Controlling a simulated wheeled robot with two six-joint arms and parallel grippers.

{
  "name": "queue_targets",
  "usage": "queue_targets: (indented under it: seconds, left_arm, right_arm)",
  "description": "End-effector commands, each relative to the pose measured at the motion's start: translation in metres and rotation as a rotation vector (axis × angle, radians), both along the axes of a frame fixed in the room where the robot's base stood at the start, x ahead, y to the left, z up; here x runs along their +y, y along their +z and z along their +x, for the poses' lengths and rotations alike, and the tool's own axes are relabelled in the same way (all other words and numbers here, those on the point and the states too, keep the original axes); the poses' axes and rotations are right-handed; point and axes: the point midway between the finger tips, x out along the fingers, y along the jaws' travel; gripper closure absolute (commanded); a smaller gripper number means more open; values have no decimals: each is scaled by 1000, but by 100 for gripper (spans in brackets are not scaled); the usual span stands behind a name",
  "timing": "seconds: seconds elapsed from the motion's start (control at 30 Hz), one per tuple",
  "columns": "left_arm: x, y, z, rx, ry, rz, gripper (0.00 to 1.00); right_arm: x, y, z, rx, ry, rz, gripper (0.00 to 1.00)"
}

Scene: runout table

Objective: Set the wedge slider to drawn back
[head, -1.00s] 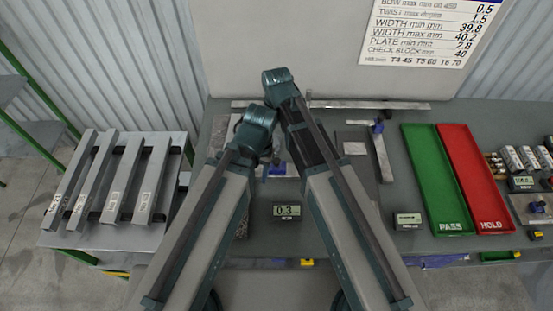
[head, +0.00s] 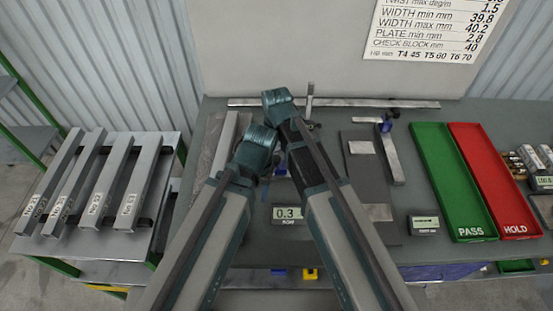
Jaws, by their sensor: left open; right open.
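I cannot pick out the wedge slider for certain. A dark flat plate (head: 364,170) with pale metal blocks lies on the table right of my arms. Beside it stands a metal bar (head: 392,158) with a blue part at its far end. A small blue part shows between my arms (head: 280,172), mostly covered. My two arms reach over the table middle, the left wrist end lower in the head view than the right. The fingers of both grippers are hidden, and no contact with anything shows.
A display reading 0.3 (head: 288,213) sits between my arms. The green PASS tray (head: 452,180) and red HOLD tray (head: 497,180) lie to the right. A rack of long numbered bars (head: 158,190) stands left. A long thin rail (head: 400,104) lies along the back.

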Motion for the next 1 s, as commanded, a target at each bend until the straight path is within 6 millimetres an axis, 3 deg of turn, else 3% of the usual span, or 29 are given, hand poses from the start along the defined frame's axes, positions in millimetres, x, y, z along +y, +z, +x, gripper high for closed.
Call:
queue_targets:
  seconds: [0.17,0.2,0.57,1.0]
  left_arm:
    - [0,1,0,0,0,0,50]
    - [0,1,0,0,0,0,50]
    - [0,1,0,0,0,0,50]
    - [0,1,0,0,0,0,50]
  right_arm:
    - [0,1,0,0,0,0,33]
    - [0,1,0,0,0,0,37]
    - [0,1,0,0,0,0,100]
    - [0,1,0,0,0,0,100]
